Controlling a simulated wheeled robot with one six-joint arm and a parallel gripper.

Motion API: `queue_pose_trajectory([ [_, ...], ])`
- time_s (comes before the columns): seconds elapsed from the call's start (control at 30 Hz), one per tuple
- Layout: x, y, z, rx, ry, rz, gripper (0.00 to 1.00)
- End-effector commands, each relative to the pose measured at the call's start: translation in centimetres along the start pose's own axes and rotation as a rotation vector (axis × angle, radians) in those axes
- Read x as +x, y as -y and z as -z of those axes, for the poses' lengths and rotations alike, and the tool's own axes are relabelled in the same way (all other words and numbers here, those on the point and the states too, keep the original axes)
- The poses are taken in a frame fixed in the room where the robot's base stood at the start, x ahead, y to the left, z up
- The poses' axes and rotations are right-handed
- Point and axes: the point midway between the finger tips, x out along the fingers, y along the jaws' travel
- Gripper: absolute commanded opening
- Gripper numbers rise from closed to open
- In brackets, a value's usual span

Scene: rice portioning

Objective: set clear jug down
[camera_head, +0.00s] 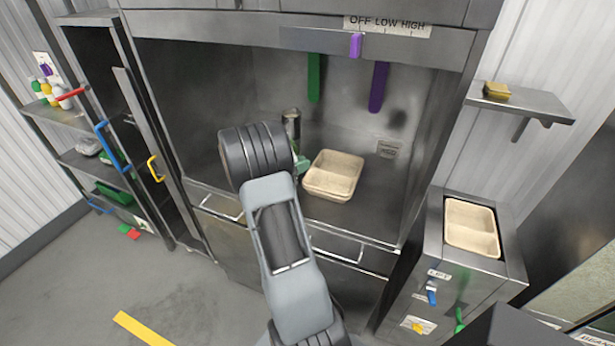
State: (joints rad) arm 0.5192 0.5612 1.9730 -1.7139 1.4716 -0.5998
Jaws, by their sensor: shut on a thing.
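The clear jug (291,124) looks like a small greyish see-through vessel, upright, just past my black wrist inside the steel hood bay. A green part (302,164), possibly its handle, shows below it. My gripper (296,148) is mostly hidden behind my wrist and is shut on the jug. The jug is left of a beige two-compartment tray (333,194) that stands on the steel counter (377,215). I cannot tell whether the jug's base touches the counter.
A second beige tray (472,242) sits in the steel lift unit (427,260) at right. A wall shelf (520,103) holds a yellowish block (497,90). Purple (378,88) and green (314,78) strips hang at the back. Bare counter lies right of the near tray.

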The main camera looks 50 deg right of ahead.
Motion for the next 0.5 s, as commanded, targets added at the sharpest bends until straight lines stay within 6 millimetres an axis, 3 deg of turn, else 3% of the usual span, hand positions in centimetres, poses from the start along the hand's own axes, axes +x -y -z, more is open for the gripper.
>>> queue_pose_trajectory([
  [0.13, 0.1, 0.0, 2.2, -0.003, 0.001, 0.002, 0.0],
  [0.5, 0.0, 0.0, 5.9, -0.002, 0.001, 0.0, 0.0],
])
